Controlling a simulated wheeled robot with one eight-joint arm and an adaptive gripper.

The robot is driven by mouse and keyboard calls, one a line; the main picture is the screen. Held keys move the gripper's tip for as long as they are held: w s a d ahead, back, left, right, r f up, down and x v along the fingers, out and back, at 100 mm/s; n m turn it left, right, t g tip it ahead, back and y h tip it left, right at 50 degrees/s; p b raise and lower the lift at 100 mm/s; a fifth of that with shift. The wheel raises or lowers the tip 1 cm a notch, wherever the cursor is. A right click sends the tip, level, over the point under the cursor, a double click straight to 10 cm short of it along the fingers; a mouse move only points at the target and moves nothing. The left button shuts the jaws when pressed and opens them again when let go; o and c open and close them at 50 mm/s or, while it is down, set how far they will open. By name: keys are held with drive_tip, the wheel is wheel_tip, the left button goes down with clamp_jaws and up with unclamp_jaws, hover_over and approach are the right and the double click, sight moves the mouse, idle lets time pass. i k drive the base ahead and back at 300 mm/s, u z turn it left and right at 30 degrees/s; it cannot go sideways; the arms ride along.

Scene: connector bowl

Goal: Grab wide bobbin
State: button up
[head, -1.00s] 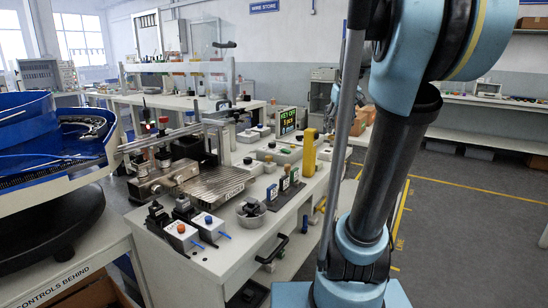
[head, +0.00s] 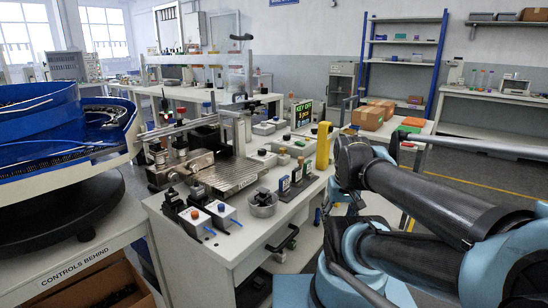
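I cannot make out a wide bobbin for certain in the head view. Small coloured items on the back bench are too small to identify. My arm is folded across the right side, with its dark wrist beside the right end of the middle bench. Dark parts past the wrist may be my gripper (head: 407,152); its fingers are not clear, and no held object is visible.
The white middle bench (head: 240,240) carries a ribbed metal plate (head: 230,174), two small switch boxes (head: 221,211) and a yellow upright (head: 323,146). A blue-walled bowl feeder (head: 65,120) stands left. Cardboard boxes (head: 369,117) sit on a bench behind my arm. Floor is open at right.

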sight(263, 197)
drive_tip(key=z, duration=1.05)
drive_tip(key=k, duration=1.4)
drive_tip(key=u, duration=1.05)
